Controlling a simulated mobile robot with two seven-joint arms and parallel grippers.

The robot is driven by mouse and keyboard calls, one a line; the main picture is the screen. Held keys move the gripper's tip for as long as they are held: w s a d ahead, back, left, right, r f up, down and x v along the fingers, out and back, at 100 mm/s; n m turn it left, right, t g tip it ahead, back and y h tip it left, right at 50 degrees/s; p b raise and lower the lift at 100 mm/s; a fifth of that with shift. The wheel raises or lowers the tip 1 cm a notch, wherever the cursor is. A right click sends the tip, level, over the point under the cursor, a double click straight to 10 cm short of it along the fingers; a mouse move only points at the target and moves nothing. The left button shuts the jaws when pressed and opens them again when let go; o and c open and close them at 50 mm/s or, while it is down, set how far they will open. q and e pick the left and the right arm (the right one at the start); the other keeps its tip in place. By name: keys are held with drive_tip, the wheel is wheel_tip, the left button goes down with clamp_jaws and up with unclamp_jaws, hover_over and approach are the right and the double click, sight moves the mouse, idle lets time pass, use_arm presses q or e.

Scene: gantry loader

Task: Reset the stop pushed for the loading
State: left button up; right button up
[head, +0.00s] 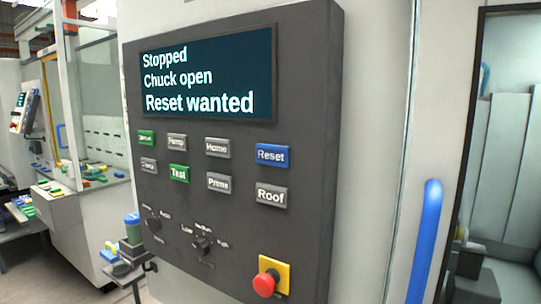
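A dark control panel (310,130) fills the middle of the head view. Its screen (208,78) reads "Stopped", "Chuck open", "Reset wanted". A blue button labelled "Reset" (272,154) is at the right of the upper button row. A red mushroom stop button (266,283) on a yellow plate (278,266) is at the panel's lower right. I cannot tell whether it is pushed in or out. Neither of my grippers shows in this view.
Below Reset is a grey "Roof" button (271,195); a green "Test" button (179,173) is further left. Rotary knobs (203,245) sit lower down. A blue door handle (425,240) stands at right. A small stand (130,265) with coloured items is at lower left.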

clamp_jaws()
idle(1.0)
